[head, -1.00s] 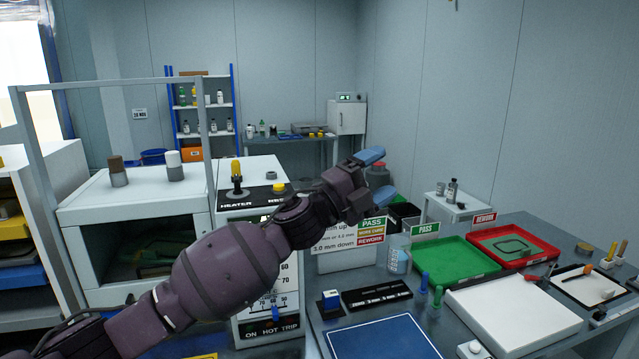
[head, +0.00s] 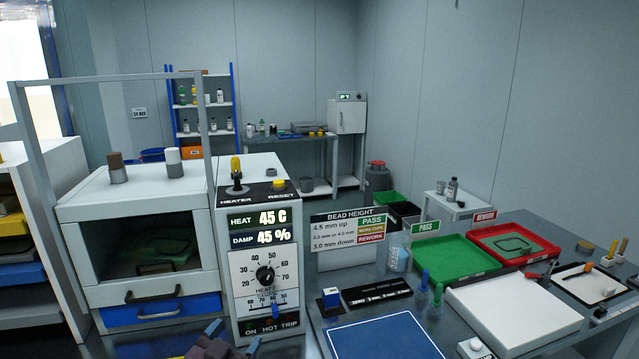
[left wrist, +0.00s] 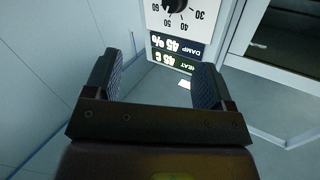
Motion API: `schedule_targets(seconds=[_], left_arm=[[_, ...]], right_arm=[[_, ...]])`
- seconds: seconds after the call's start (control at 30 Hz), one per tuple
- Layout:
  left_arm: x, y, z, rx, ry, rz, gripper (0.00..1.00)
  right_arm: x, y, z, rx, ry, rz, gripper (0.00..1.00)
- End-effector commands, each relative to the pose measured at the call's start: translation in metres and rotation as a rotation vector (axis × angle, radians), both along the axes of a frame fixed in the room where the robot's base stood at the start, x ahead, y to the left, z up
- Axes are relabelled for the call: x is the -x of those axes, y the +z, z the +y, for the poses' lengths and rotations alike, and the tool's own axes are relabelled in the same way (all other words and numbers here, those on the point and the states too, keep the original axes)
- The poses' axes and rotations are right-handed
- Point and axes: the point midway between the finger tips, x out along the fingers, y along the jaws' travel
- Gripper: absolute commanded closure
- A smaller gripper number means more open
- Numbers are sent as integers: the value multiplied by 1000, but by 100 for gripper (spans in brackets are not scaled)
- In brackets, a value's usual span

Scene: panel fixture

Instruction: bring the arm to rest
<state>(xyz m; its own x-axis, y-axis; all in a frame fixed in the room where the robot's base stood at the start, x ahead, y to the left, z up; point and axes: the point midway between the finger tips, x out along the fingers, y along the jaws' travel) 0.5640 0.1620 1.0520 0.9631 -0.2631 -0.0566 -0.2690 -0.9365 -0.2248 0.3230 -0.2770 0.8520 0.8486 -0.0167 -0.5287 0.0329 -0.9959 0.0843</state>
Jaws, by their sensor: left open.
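My left gripper (head: 234,338) shows at the bottom edge of the head view, low in front of the heater panel (head: 238,262). Only its blue-padded fingertips and a bit of its dark body show; the rest of the arm is out of frame. In the left wrist view the gripper (left wrist: 158,76) has its two fingers wide apart with nothing between them. The panel (left wrist: 160,28) appears upside down beyond the fingers. Its displays read HEAT 45 C and DAMP 45 %. My right gripper is in neither view.
A glass-fronted cabinet with a blue drawer (head: 160,311) stands left of the panel. The bench at right holds a blue mat (head: 385,338), a green tray (head: 455,258), a red tray (head: 495,262), a white board (head: 515,315) and a bottle (head: 397,254).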

Motion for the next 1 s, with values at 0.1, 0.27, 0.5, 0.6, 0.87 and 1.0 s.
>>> schedule_targets(seconds=[0.1, 0.27, 0.5, 0.6, 0.87, 1.0], left_arm=[[35, -41, 31, 40, 69, 87, 23], [87, -92, 68, 61, 162, 199, 23], [178, -168, 106, 65, 276, 390, 23], [208, -188, 111, 65, 298, 450, 23], [240, -206, 116, 61, 319, 510, 23], [240, -206, 115, 61, 318, 509, 23]], right_arm=[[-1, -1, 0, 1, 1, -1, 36], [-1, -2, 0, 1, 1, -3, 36], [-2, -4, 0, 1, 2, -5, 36], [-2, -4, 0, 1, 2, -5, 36], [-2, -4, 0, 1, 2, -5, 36], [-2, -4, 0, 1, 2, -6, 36]])
